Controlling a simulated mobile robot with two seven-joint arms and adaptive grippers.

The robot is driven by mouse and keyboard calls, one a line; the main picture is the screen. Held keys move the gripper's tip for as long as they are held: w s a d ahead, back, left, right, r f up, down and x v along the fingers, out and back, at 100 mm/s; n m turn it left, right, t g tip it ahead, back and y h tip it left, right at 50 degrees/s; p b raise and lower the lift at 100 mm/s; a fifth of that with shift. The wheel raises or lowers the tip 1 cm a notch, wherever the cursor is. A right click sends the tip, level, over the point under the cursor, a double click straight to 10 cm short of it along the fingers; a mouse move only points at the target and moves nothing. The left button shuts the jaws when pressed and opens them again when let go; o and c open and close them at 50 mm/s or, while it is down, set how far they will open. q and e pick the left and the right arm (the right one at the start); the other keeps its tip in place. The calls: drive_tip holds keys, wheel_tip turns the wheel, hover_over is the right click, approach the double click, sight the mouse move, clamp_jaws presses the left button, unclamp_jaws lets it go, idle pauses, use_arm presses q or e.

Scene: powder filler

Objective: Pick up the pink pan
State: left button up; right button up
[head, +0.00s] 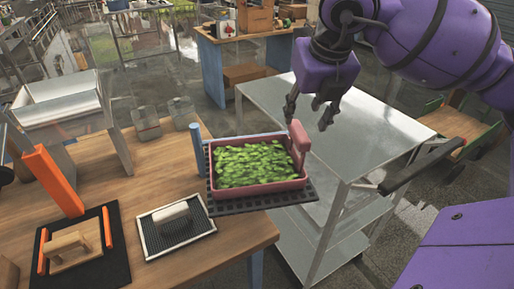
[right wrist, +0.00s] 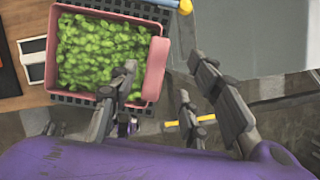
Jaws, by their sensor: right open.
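The pink pan (head: 262,186) is full of green leaf-like pieces and sits on a dark grid mat (head: 240,205) at the right edge of the wooden table. Its pink handle (head: 299,136) stands on the pan's right side. My right gripper (head: 307,112) is open and empty, above and a little to the right of the handle. In the right wrist view the pan (right wrist: 104,96) is at upper left, its handle (right wrist: 156,69) lies between my open right fingers (right wrist: 170,80), and one finger overlaps the pan's corner. My left gripper is not in view.
A metal cart (head: 375,125) stands right of the table, its top clear. A blue post (head: 197,150) rises by the pan's left back corner. On the wooden table (head: 150,180) are a small grid tray (head: 178,240), an orange-edged black tray (head: 112,268) and glass jars (head: 146,124).

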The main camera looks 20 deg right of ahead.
sight(300, 130)
drive_tip(key=shift+s+f, duration=0.25)
drive_tip(key=shift+f, duration=0.05)
drive_tip(key=shift+s+f, duration=0.15)
drive_tip(key=shift+s, duration=0.3)
drive_tip(key=shift+s+a+f, duration=0.15)
drive_tip(key=shift+f, duration=0.15)
drive_tip(key=w+f, duration=0.1)
drive_tip(key=f, duration=0.1)
drive_tip(key=w+f, duration=0.1)
drive_tip(key=w, duration=0.1)
drive_tip(key=shift+f+p, duration=0.4)
drive_tip(key=shift+f, duration=0.3)
drive_tip(key=shift+s, duration=0.15)
drive_tip(key=shift+f, duration=0.1)
drive_tip(key=shift+f, duration=0.2)
